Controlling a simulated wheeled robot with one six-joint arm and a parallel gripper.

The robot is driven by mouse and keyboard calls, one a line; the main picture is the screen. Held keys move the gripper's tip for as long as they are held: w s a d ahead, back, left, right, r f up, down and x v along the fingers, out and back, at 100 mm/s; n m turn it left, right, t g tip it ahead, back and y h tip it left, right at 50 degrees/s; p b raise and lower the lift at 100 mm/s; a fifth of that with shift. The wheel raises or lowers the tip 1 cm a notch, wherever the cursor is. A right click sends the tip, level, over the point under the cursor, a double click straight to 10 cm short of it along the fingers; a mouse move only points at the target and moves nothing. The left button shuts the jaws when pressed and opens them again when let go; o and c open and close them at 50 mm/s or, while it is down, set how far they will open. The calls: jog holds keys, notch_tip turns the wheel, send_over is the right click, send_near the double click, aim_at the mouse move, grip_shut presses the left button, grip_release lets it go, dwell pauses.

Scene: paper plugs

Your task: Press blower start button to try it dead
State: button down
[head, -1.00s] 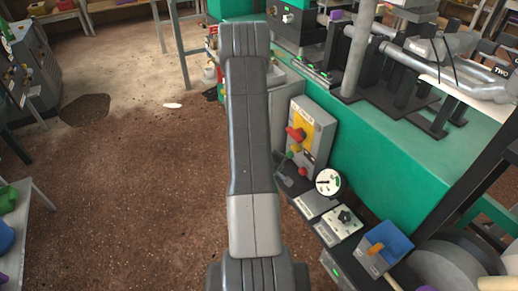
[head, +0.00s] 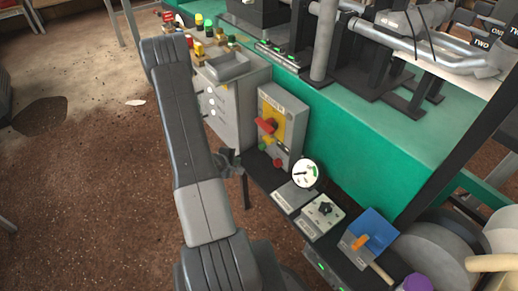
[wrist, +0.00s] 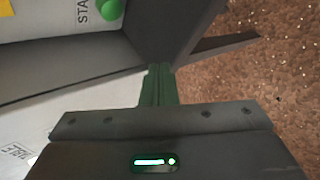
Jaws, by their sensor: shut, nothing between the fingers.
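The control box (head: 294,110) stands upright at the side of the green bench, with a yellow plate and a red rotary handle (head: 266,125). Its green start button (head: 262,146) sits low on its face, above a red button (head: 278,163). In the wrist view the green button (wrist: 110,9) is at the top edge, partly cut off, beside lettering reading "STA". My gripper (head: 231,158) is in front and to the left of the box, partly behind my arm. In the wrist view my gripper (wrist: 160,70) is shut and empty, its tips below and right of the button, apart from it in the picture.
A round white gauge (head: 305,173), a panel with a black knob (head: 324,209) and a blue box with an orange handle (head: 368,235) stand right of the control box. A grey cabinet (head: 232,106) is behind left. Open brown floor (head: 90,200) lies left.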

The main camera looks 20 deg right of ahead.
jog(key=d, duration=0.2)
jog(key=w+d, duration=0.1)
jog(key=d, duration=0.1)
jog(key=w+d, duration=0.1)
jog(key=d, duration=0.1)
jog(key=shift+w+d+r+b, duration=0.1)
jog(key=shift+w+d+b, duration=0.05)
jog(key=shift+b, duration=0.15)
jog(key=shift+w+d, duration=0.2)
jog(key=shift+d, duration=0.4)
jog(key=shift+d+p, duration=0.1)
jog(key=shift+p, duration=0.25)
dwell(1.0)
jog(key=shift+w+d, duration=0.15)
jog(key=shift+d, duration=0.15)
jog(key=shift+w+d+p, duration=0.15)
jog(key=shift+d+p, duration=0.3)
jog(key=shift+p, duration=0.15)
dwell(0.5)
jog(key=shift+a, duration=0.15)
jog(key=shift+s+a+p, duration=0.3)
jog(key=shift+a, duration=0.4)
